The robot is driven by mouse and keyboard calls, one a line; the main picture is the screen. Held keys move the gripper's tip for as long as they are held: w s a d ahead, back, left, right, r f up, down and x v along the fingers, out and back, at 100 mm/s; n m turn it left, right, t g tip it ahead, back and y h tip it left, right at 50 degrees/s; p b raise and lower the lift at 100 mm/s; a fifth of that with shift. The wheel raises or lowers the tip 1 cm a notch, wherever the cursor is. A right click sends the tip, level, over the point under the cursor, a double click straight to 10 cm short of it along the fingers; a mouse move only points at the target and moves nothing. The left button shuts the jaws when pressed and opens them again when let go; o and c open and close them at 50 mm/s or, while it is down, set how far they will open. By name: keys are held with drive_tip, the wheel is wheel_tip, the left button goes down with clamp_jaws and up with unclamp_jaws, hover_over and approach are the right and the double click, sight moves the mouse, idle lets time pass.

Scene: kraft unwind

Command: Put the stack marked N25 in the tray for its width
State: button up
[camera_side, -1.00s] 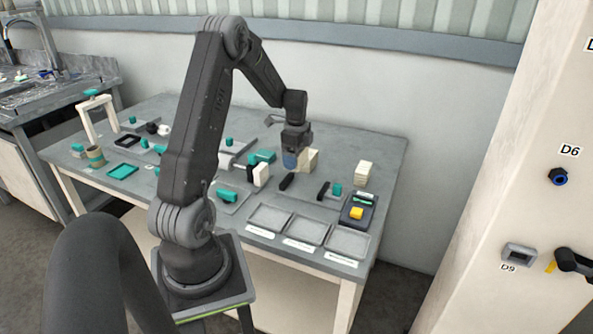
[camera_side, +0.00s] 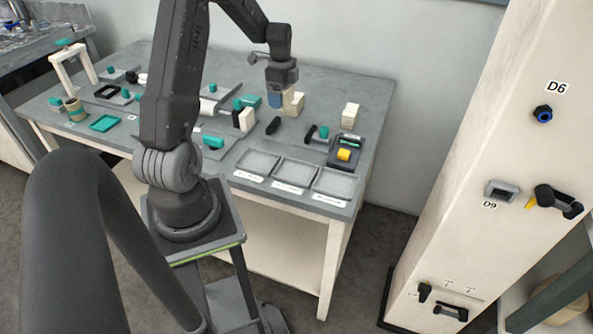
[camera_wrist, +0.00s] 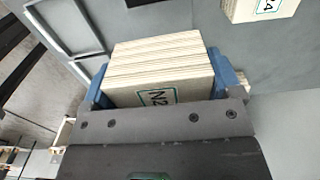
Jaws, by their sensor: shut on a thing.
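My gripper (camera_wrist: 162,72) has its blue fingers on either side of a cream layered stack (camera_wrist: 160,52) in the wrist view. The stack's label begins "N2"; the rest is hidden by the gripper body. In the side view my gripper (camera_side: 275,98) is over the back middle of the table, with a cream stack (camera_side: 294,102) at its right. Whether that stack is the held one, I cannot tell there. Three shallow grey trays, left (camera_side: 257,163), middle (camera_side: 295,173) and right (camera_side: 334,183), line the front right edge. They look empty; their cards are too small to read.
Another cream stack (camera_side: 350,116) stands behind a dark device (camera_side: 345,150) with a yellow block on it. A second labelled stack (camera_wrist: 262,8), ending in "4", shows in the wrist view. A black item (camera_side: 273,126) and a white block (camera_side: 246,120) stand near my gripper.

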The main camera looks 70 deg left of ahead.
drive_tip(key=shift+d, duration=0.1)
drive_tip(key=d+f+n, duration=0.1)
drive_tip(key=d+n, duration=0.7)
drive_tip(key=d, duration=0.1)
drive_tip(key=n, duration=1)
approach(295, 173)
drive_tip(key=shift+f, duration=1.85)
drive_tip(key=shift+f, duration=1.4)
drive_tip(key=o, duration=0.8)
drive_tip(key=shift+r, duration=0.1)
wheel_tip(295, 173, up, 8)
idle(0.5)
